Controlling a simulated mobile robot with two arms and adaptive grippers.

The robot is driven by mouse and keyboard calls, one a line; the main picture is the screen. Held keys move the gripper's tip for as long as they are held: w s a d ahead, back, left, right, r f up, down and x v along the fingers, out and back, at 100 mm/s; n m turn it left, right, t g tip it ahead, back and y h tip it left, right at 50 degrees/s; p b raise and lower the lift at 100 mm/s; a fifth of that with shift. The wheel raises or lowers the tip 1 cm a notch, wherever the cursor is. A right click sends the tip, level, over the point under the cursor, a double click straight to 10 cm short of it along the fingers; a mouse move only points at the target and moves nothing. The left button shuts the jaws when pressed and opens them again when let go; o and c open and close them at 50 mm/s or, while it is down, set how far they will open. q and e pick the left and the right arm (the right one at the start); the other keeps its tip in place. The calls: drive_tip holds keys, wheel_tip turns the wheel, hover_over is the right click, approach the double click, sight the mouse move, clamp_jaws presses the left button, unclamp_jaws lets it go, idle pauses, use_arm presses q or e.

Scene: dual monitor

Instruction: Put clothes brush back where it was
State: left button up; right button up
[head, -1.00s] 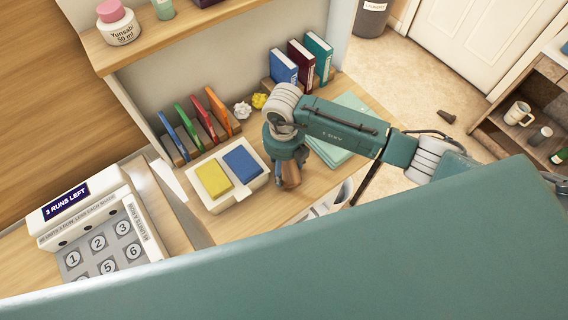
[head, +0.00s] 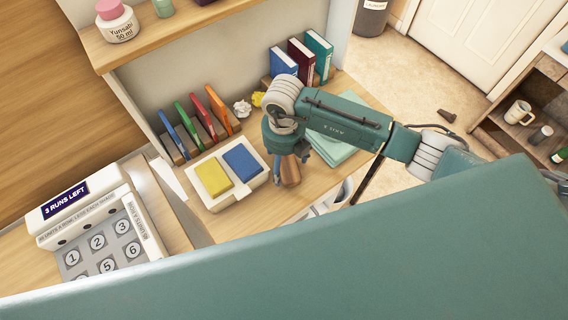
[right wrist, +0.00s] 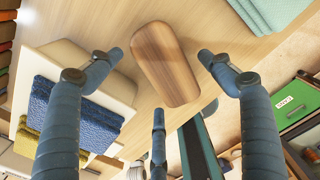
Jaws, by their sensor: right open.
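The clothes brush (head: 290,172) shows in the head view as a brown wooden piece on the desk, just right of the white tray. Its rounded wooden back (right wrist: 166,64) shows in the right wrist view, and its bristles are hidden. My right gripper (head: 286,150) is above the brush, pointing down at it. In the right wrist view, the right gripper's fingers (right wrist: 160,58) are spread wide around the brush, with visible gaps. The gripper partly hides the brush in the head view. My left gripper is not in view.
Upright coloured folders (head: 203,118), crumpled paper (head: 242,108) and books (head: 301,62) stand behind. A keypad machine (head: 95,235) is at left.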

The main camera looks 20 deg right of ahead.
sight(284, 165)
wheel_tip(284, 165, up, 10)
drive_tip(key=b, duration=0.2)
idle(0.6)
